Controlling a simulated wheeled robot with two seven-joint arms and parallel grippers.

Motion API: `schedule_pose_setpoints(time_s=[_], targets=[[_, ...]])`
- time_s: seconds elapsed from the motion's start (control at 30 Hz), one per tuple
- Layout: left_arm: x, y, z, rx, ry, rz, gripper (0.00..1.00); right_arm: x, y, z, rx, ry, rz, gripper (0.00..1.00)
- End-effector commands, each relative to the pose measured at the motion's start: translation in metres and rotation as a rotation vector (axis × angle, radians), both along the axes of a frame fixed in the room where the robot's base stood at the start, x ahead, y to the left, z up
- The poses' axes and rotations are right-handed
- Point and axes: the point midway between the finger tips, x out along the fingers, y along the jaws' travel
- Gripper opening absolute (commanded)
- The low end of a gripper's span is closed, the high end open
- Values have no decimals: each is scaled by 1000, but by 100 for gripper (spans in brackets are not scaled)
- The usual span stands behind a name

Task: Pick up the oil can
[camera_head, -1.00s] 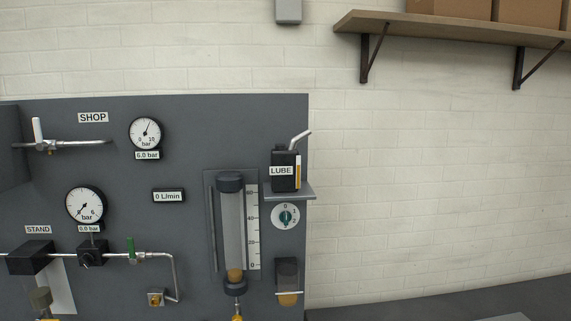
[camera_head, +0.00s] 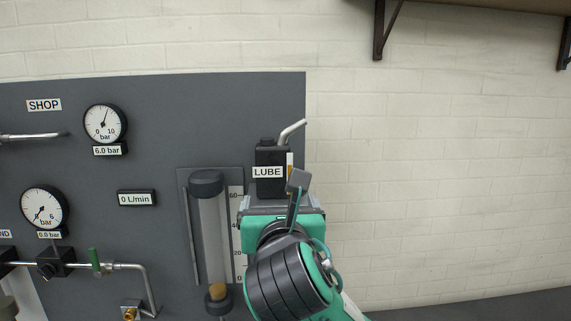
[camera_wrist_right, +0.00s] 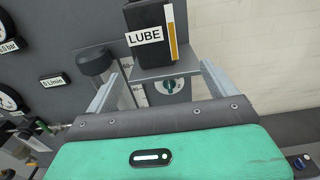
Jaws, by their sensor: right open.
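The oil can is a black box-shaped can (camera_head: 270,157) with a white LUBE label, an orange strip and a bent grey spout. It stands upright on a small grey shelf on the panel's right edge. In the right wrist view the can (camera_wrist_right: 151,18) stands on the shelf (camera_wrist_right: 165,69), its top cut off. My right gripper (camera_wrist_right: 160,75) is open, with one finger on each side of the shelf and can, below the label. In the head view my right gripper (camera_head: 283,200) is in front of the can's lower part and hides the shelf. My left gripper is not in view.
A clear flow tube (camera_head: 210,235) with a scale stands just left of the can. Gauges (camera_head: 105,123) and pipes (camera_head: 125,266) are farther left on the grey panel. A selector knob (camera_wrist_right: 172,86) sits below the shelf. Right of the panel is bare wall, with a wooden shelf above.

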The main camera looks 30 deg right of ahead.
Motion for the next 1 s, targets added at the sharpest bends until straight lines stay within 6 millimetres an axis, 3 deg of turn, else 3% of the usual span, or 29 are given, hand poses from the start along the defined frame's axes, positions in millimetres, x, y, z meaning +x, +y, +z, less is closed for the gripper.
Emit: schedule_pose_setpoints(time_s=[0.13,0.3,0.43,0.6,0.77,1.0], targets=[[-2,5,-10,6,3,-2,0,6,-2,-1,-12,-6,1,89],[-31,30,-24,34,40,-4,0,18,-8,-2,-12,-6,0,89],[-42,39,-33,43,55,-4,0,27,-16,-2,-5,-1,-8,89],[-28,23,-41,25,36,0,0,52,-28,-3,-4,2,-7,89],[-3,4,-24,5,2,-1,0,72,-35,1,-1,4,-2,89],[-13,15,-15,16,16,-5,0,84,-41,2,-1,4,-3,89]])
